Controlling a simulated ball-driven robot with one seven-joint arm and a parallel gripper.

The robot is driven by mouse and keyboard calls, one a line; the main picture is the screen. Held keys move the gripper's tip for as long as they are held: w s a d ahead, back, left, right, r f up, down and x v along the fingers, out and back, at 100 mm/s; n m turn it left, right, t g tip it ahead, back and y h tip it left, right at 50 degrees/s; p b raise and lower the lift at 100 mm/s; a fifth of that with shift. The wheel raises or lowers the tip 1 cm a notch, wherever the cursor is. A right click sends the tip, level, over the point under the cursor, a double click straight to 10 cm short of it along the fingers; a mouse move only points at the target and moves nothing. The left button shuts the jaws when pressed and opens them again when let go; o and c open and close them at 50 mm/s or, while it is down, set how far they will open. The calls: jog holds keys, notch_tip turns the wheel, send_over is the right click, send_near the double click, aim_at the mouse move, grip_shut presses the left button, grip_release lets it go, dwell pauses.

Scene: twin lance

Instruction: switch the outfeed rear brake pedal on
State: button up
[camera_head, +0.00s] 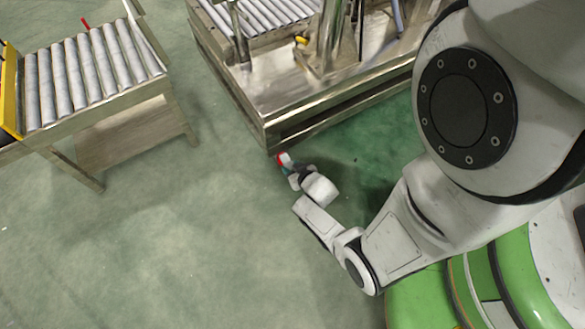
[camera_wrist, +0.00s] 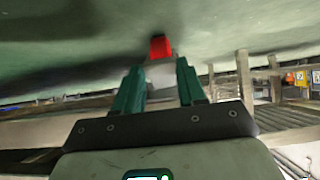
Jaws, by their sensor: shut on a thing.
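What appears to be the brake pedal, a grey piece with a red end (camera_wrist: 160,47), shows in the wrist view between the two green fingers. My gripper (camera_wrist: 158,70) is shut on it, with a finger on each side and the red end sticking out beyond the fingertips. In the head view the red end (camera_head: 282,158) is a small spot at the low front corner of the steel machine frame. My gripper (camera_head: 288,168) reaches it there, low over the floor. The pedal's mount is hidden, and I cannot tell its on or off position.
The steel machine frame (camera_head: 262,98) with rollers on top stands just beyond my gripper. A separate roller conveyor (camera_head: 95,75) with a yellow end stands at the left. The green floor (camera_head: 170,240) between and in front is clear.

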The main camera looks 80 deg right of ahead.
dwell(0.3)
jog(key=o, duration=1.1)
jog(key=shift+c, duration=0.2)
jog(key=p+v, duration=0.6)
jog(key=v, duration=0.4)
jog(key=shift+s+a+r, duration=0.2)
jog(key=shift+s, duration=0.05)
